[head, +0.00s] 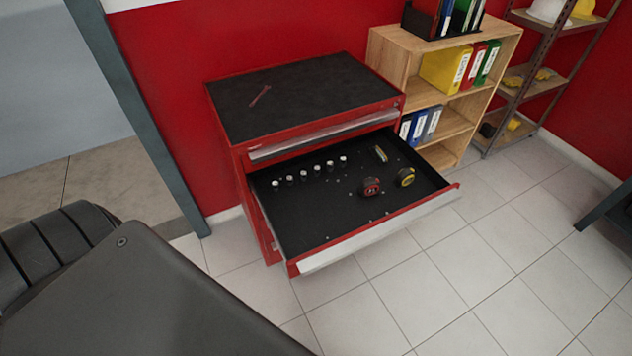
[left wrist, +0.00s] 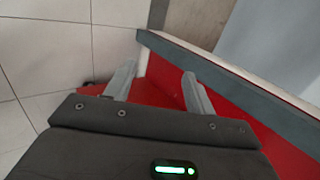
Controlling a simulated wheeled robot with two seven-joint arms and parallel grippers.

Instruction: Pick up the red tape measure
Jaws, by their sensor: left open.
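The red tape measure (head: 371,187) is small, red and dark, and sits in the open drawer (head: 320,226) of the red tool cabinet. A yellow tape measure (head: 405,177) sits to its right in the same drawer. My left gripper (left wrist: 158,82) shows in the left wrist view with its two grey fingers apart and nothing between them. Floor tiles and red surfaces show beyond the fingers; no tape measure is in that view. In the head view a dark part of my arm fills the lower left, and neither gripper shows there.
Several small sockets (head: 303,174) stand in a row at the drawer's back left. A reddish wrench (head: 260,95) lies on the cabinet top (head: 310,90). A wooden shelf (head: 452,100) with binders stands to the right. A grey post (head: 140,120) rises at left. The tiled floor (head: 470,290) in front is clear.

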